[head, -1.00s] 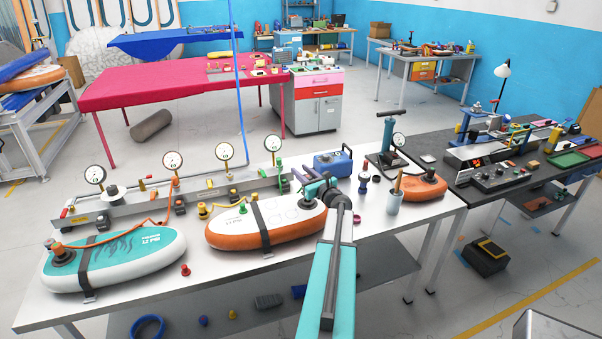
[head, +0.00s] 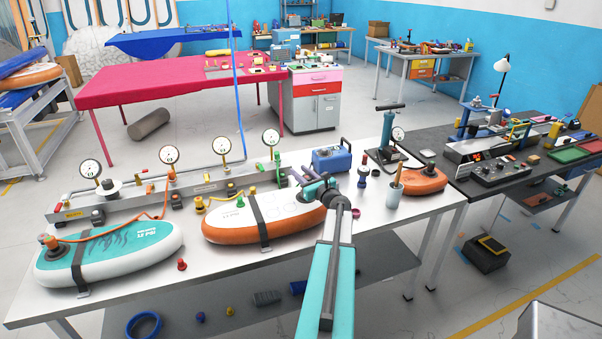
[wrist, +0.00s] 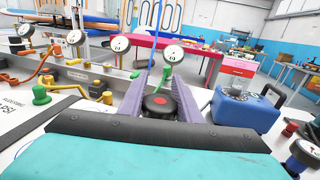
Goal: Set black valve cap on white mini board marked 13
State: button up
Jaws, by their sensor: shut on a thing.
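My gripper (wrist: 159,95) has its two purple fingers closed on the black valve cap (wrist: 159,105), which has a red mark on top. In the head view my gripper (head: 306,181) is over the right end of a white board with orange sides (head: 268,217); the cap cannot be made out there. A black strap crosses this board, and dark lettering is printed on it. A white and teal board (head: 120,256), also strapped, lies at the left. A small orange board (head: 424,181) lies at the right. I cannot read a clear 13 on any of them.
A metal manifold (head: 150,195) with round gauges and coloured fittings runs along the back of the white table. A blue box (head: 332,159), a pump (head: 388,135) and a cup (head: 394,196) stand to the right. A red cap (head: 182,264) lies on clear tabletop in front.

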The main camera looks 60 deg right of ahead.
jog(key=shift+f+b, duration=0.7)
jog(key=shift+f, duration=0.4)
jog(key=shift+b, duration=0.65)
dwell(1.5)
jog(key=shift+f+b, duration=1.15)
jog(key=shift+f, duration=0.3)
dwell(0.6)
jog(key=o, duration=1.1)
jog(key=shift+s+a, duration=0.1)
jog(key=shift+a, duration=0.05)
jog(key=shift+b+v, duration=1.8)
jog(key=shift+v, duration=4.95)
jog(key=shift+r, duration=0.1)
